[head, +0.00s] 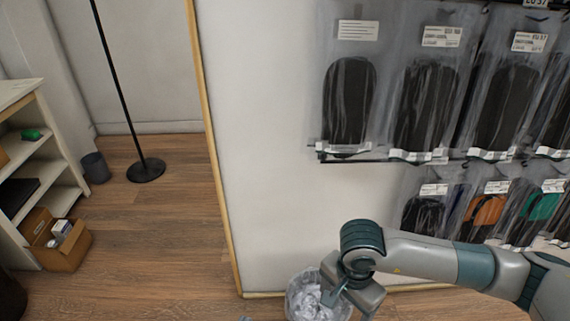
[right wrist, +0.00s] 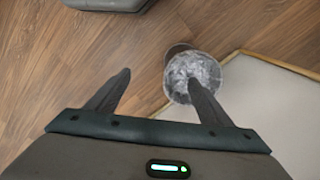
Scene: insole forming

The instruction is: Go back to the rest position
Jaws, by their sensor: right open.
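My right gripper (head: 348,303) is at the lower middle of the head view, its arm coming in from the right. In the right wrist view its two fingers stand wide apart with nothing between them, so the gripper (right wrist: 158,78) is open and empty. It overlaps a waste bin (head: 296,303) on the floor in the head view and hides part of it. The bin also shows in the right wrist view (right wrist: 182,97), beyond the right-hand finger, with crumpled clear plastic inside. My left gripper is not in view.
Packaged insoles (head: 349,100) hang in rows on the white wall (head: 262,130) above and behind my right arm. At left stand shelves (head: 62,165), a cardboard box (head: 66,247), a dark bin (head: 95,167) and a lamp base (head: 146,170). The wooden floor (head: 165,240) between is clear.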

